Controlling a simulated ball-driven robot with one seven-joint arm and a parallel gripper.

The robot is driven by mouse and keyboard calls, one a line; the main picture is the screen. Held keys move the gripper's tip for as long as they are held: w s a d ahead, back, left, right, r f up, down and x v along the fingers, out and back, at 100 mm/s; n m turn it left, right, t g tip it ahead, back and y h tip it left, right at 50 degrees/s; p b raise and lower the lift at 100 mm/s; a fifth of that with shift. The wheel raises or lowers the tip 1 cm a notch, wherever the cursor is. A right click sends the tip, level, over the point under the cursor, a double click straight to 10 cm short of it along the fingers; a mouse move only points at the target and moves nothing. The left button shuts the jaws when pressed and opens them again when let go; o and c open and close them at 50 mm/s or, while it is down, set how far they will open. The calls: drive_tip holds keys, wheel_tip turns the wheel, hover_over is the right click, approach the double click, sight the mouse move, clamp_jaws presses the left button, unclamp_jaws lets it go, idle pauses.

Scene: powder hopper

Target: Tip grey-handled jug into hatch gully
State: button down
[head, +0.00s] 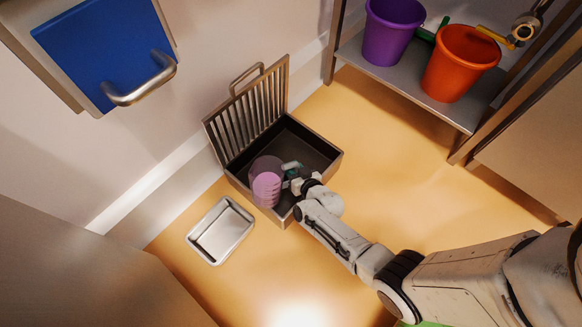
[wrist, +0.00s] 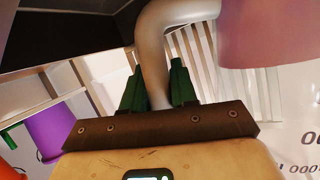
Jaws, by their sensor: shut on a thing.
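A translucent pink jug (head: 266,185) is held over the near side of the gully (head: 312,146), a dark square box sunk below a raised slatted hatch (head: 250,110). How far the jug is tilted is hard to tell, and its contents are not clear. My gripper (head: 290,172) is at the jug's right side, shut on its handle. In the wrist view the grey handle (wrist: 150,55) runs between the green fingers of my gripper (wrist: 158,88), with the pink jug wall (wrist: 268,35) at upper right.
A metal tray (head: 221,231) lies on the floor left of the gully. A shelf at upper right holds a purple bucket (head: 388,32) and an orange bucket (head: 459,64). A blue panel with a metal handle (head: 142,83) is on the wall. The floor right of the gully is clear.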

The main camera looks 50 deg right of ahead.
drive_tip(key=shift+w+d+f+m+y+b, duration=0.15)
drive_tip(key=shift+m+y+b, duration=0.3)
drive_tip(key=shift+b, duration=0.9)
wheel_tip(320, 180, down, 4)
drive_tip(key=m+g+y+b, duration=0.1)
drive_tip(key=m+y+b, duration=0.1)
drive_tip(key=b, duration=0.4)
drive_tip(key=shift+f+m+y, duration=0.1)
drive_tip(key=shift+m+y, duration=0.15)
drive_tip(key=shift+m, duration=0.1)
drive_tip(key=shift+a+r+m+y+p, duration=0.2)
drive_tip(key=shift+a+m+y+p, duration=0.25)
drive_tip(key=shift+a+y, duration=0.3)
drive_tip(key=shift+s+a+f+m+g+y+b, duration=0.3)
drive_tip(key=shift+a+f+m+y+b, duration=0.1)
drive_tip(key=shift+a+f+m+y, duration=0.2)
